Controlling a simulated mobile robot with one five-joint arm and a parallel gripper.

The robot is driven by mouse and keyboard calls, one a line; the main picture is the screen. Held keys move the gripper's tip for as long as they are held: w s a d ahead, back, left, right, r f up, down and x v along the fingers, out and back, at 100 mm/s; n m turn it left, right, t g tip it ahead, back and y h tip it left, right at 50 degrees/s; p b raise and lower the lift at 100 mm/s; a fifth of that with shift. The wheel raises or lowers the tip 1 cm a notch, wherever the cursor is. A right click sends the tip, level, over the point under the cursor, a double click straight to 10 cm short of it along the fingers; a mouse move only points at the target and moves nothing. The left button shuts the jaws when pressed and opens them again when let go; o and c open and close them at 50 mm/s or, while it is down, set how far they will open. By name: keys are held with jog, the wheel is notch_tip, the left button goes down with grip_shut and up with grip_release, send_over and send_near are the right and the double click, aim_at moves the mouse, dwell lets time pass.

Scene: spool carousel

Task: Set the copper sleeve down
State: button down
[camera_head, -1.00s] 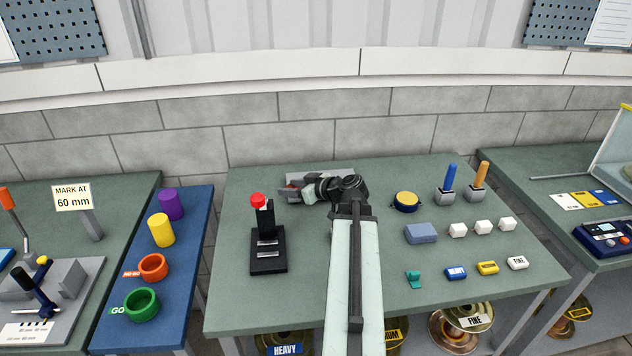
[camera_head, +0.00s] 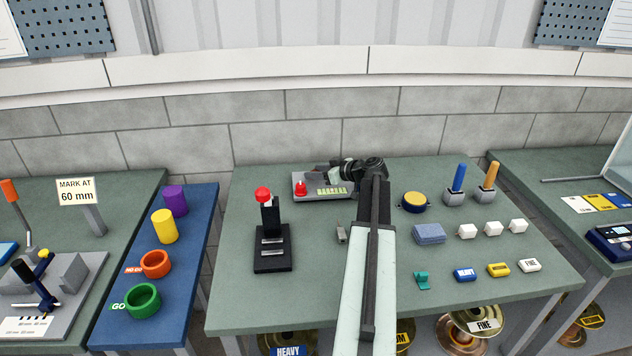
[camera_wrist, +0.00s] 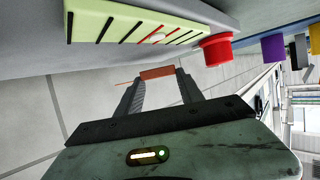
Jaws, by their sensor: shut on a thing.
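The copper sleeve (camera_wrist: 157,73) shows in the wrist view as a short orange-brown piece between my fingertips. My gripper (camera_wrist: 158,80) is shut on it. In the head view my gripper (camera_head: 322,171) is over the back of the middle bench, at the rear edge of a grey gauge unit (camera_head: 312,195). I cannot make out the sleeve in the head view. In the wrist view the gauge unit's striped yellow-green panel (camera_wrist: 130,25) and red knob (camera_wrist: 215,50) lie close beside the sleeve, apart from it.
A black stand with a red knob (camera_head: 271,240) is on the bench's left. A small grey bracket (camera_head: 341,235) lies beside my arm. A yellow-topped round pot (camera_head: 414,202), a blue-grey block (camera_head: 428,234) and white cubes (camera_head: 492,228) stand to the right. The front left bench top is clear.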

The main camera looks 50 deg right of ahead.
notch_tip(320, 180, down, 2)
jog(key=shift+f+b, duration=0.15)
jog(key=shift+b, duration=0.3)
jog(key=shift+r, duration=0.25)
jog(key=shift+f, duration=0.15)
jog(key=c, duration=0.7)
grip_release()
jog(key=shift+c, duration=0.2)
jog(key=shift+r+p, duration=0.3)
jog(key=shift+p, duration=0.1)
jog(key=p+v, duration=0.4)
jog(key=v, duration=0.7)
jog(key=shift+s, duration=0.45)
